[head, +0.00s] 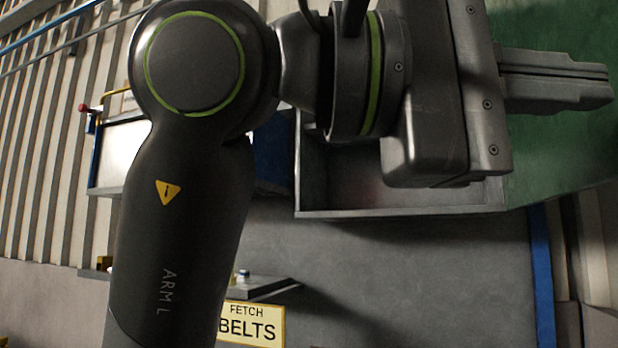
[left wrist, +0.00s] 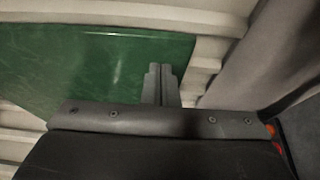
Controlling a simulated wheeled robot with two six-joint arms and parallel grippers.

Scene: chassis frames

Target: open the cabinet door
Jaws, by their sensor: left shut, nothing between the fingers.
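The cabinet (head: 400,212) is a grey open-fronted box on the wall in the head view; its dark inside shows below my left wrist. A green panel (head: 585,25), apparently its door, stands swung out to the right of the opening. The green panel also shows in the left wrist view (left wrist: 90,70). My left gripper (head: 608,84) is shut and empty, its fingers pointing right across the green face; I cannot tell whether they touch it. The closed fingers also show in the left wrist view (left wrist: 161,68). My left arm hides the cabinet's upper part and any handle. My right gripper is out of view.
A yellow sign reading "FETCH BELTS" (head: 252,323) is low in the head view, below a small dark ledge (head: 265,284). A blue and white box (head: 122,150) is behind my arm at left. A blue post (head: 541,270) stands at lower right.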

